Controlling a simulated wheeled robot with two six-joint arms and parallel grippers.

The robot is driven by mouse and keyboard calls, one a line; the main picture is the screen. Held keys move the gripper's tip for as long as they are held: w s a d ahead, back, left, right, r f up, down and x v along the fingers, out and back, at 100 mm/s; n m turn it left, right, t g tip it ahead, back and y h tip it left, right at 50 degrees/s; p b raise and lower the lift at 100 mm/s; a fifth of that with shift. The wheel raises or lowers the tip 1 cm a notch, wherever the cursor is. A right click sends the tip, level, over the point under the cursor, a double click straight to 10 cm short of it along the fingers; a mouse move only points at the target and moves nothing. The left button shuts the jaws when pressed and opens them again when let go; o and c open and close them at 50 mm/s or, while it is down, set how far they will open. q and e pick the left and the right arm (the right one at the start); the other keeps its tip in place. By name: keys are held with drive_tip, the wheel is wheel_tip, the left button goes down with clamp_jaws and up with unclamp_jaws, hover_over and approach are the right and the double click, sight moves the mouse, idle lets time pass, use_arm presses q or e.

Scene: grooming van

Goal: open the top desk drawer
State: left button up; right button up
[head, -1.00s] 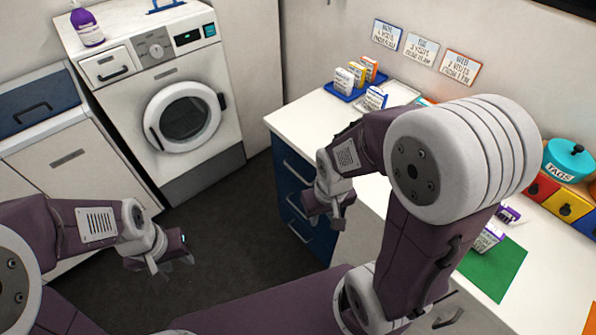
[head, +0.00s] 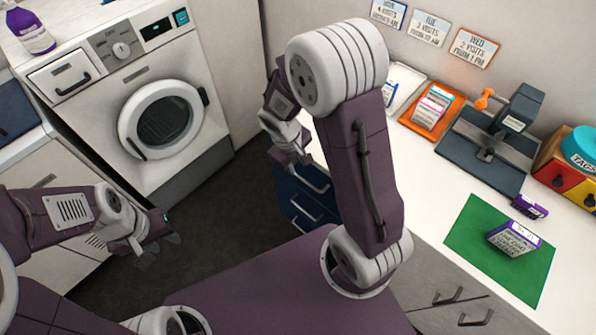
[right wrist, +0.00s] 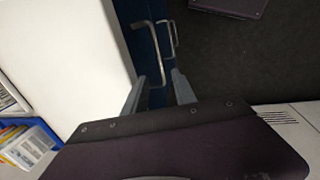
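The blue desk drawer unit (head: 300,207) stands under the left end of the white desk, with silver bar handles. The top drawer's handle (head: 311,180) shows just below my right gripper (head: 297,157). The drawer looks shut. In the right wrist view, my right gripper (right wrist: 158,92) is open, and the near end of a silver handle (right wrist: 160,60) appears between its fingertips. I cannot tell whether they touch it. A lower handle (right wrist: 172,40) shows beside it. My left gripper (head: 160,232) hangs empty over the floor; its finger gap is unclear.
A washing machine (head: 165,120) stands at the back left, with dark free floor in front of it. The white desktop (head: 445,170) holds a green mat (head: 480,265) with a purple-white box, an orange tray (head: 410,122) and a dark device (head: 495,140).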

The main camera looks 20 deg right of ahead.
sight(300, 177)
drive_tip(key=f+b, duration=0.1)
drive_tip(key=f, duration=0.1)
drive_tip(key=d+f, duration=0.1)
drive_tip(key=f, duration=0.2)
drive_tip(key=w+f+b, duration=0.1)
drive_tip(key=f, duration=0.2)
drive_tip(key=shift+d+b, duration=0.2)
drive_tip(key=shift+b, duration=0.15)
drive_tip(key=shift+d+f, duration=0.1)
drive_tip(key=shift+f, duration=0.45)
drive_tip(key=shift+c, duration=0.3)
clamp_jaws()
